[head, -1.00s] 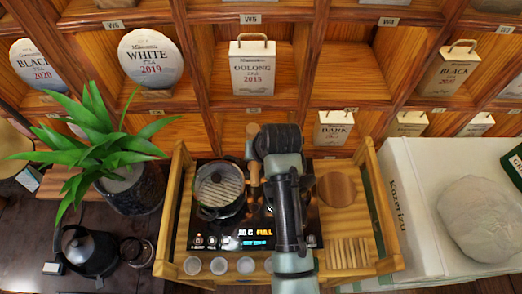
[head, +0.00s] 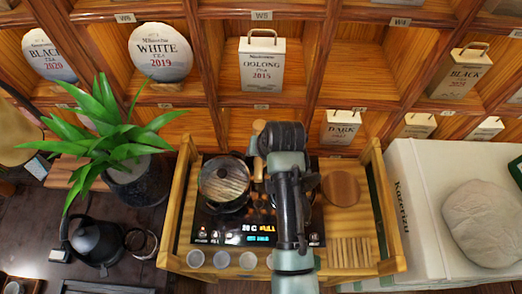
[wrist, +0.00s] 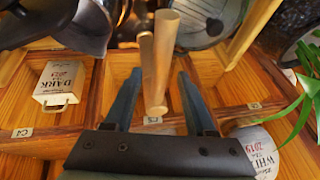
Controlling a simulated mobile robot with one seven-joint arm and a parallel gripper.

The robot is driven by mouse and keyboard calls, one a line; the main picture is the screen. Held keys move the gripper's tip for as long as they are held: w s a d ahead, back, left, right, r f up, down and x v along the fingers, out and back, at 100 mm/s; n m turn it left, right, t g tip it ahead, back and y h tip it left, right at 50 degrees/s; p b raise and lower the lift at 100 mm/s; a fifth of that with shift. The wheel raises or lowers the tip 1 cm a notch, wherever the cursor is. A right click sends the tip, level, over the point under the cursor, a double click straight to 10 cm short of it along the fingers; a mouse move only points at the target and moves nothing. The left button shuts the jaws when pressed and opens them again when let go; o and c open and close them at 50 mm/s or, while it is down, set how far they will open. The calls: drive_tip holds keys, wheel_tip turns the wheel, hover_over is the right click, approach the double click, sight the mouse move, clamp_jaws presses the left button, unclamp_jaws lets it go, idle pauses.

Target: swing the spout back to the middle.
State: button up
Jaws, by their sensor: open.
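A pale wooden rod (wrist: 160,75) stands in the wrist view between the fingers of my gripper (wrist: 159,74), which is open. A second, thinner wooden piece (wrist: 146,55) is just left of it. I cannot tell whether the rod touches a finger. In the head view a wooden rod (head: 259,168) shows beside my arm, right of the lidded pot. I cannot tell for sure which piece is the spout. My arm hides most of the middle of the cooktop and my gripper in the head view.
A lidded pot (head: 224,180) is on the cooktop (head: 215,235) in a wooden tray (head: 171,225). Several small cups (head: 221,260) line its front edge. A plant (head: 110,135) and dark kettle (head: 92,240) are left, a box (head: 425,220) right. Shelves stand behind.

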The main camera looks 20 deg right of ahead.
drive_tip(key=a+b+v, duration=0.1)
drive_tip(key=b+v, duration=0.1)
drive_tip(key=v, duration=1.1)
drive_tip(key=shift+d, duration=0.5)
drive_tip(key=shift+w, duration=0.1)
drive_tip(key=w+a+r+n+t+b, duration=0.1)
drive_tip(key=w+a+r+t, duration=0.2)
drive_tip(key=r, duration=0.4)
drive_tip(key=w+r+t+h+b, duration=0.1)
drive_tip(key=w+r+t, duration=0.25)
drive_tip(key=r, duration=0.45)
drive_tip(key=w+a+r+n+t+b, duration=0.1)
drive_tip(key=w+a+r+t, duration=0.1)
drive_tip(key=r+t, duration=0.35)
drive_tip(key=s+a+r+t, duration=0.1)
drive_tip(key=s+r+t, duration=0.2)
drive_tip(key=r, duration=0.5)
drive_tip(key=s+a+r+n+t+b, duration=0.1)
drive_tip(key=s+r+t, duration=0.3)
drive_tip(key=r, duration=0.5)
drive_tip(key=s+a+r+t+b, duration=0.1)
drive_tip(key=s+a+r+t, duration=0.2)
drive_tip(key=s+r, duration=0.3)
wheel_tip(320, 180, up, 2)
drive_tip(key=shift+s+a+r+n, duration=0.2)
drive_tip(key=shift+s+a+n, duration=0.1)
drive_tip(key=shift+s, duration=0.1)
